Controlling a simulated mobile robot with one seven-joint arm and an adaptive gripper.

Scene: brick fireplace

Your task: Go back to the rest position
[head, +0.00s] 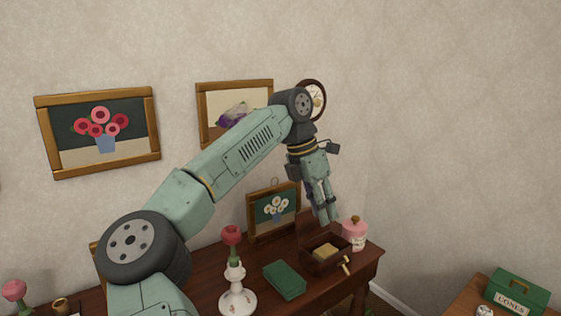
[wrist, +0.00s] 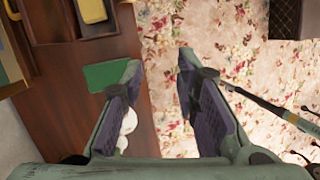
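My gripper (head: 328,218) hangs at the end of my raised arm, pointing down above the right part of the dark wooden table (head: 215,285). In the wrist view, my gripper (wrist: 160,64) has its two fingers apart with nothing between them. The patterned floor (wrist: 210,40) shows through the gap. The left finger partly covers a white object on the table in that view.
On the table are a green box (head: 284,280), an open wooden box (head: 325,262) with a yellowish block inside, a pink jar (head: 354,232) and a white candlestick-like vase (head: 237,293) with a red flower. Framed pictures (head: 98,130) hang behind. A green case (head: 518,290) stands lower right.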

